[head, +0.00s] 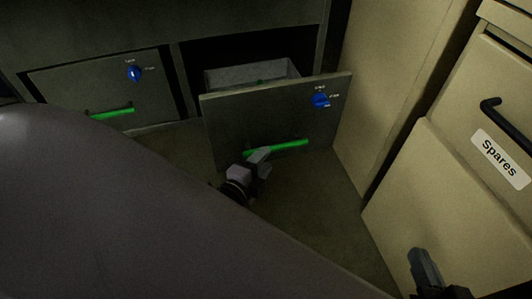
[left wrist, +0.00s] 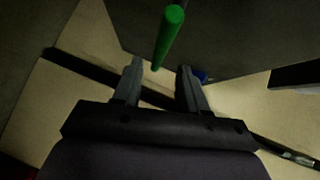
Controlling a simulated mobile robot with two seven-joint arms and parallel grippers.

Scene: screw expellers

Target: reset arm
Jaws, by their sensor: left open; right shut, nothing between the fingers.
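My left gripper (head: 262,160) is open at the green handle (head: 288,147) of a pulled-out grey drawer (head: 225,120). In the left wrist view its two fingers (left wrist: 158,78) stand apart with nothing held. The green handle (left wrist: 170,32) lies ahead of them there, its near end close to the gap between the fingertips; I cannot tell whether they touch. My right gripper (head: 424,265) is shut and empty at the lower right, in front of a beige drawer. My own large grey arm hides the lower left of the head view.
A shut drawer (head: 60,90) with a green handle (head: 112,113) and blue knob (head: 135,74) is at the left. The open drawer has a blue knob (head: 320,100). A beige cabinet (head: 375,75) and a "Spares" drawer (head: 500,158) with a black handle stand right. Some floor (head: 300,200) is clear.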

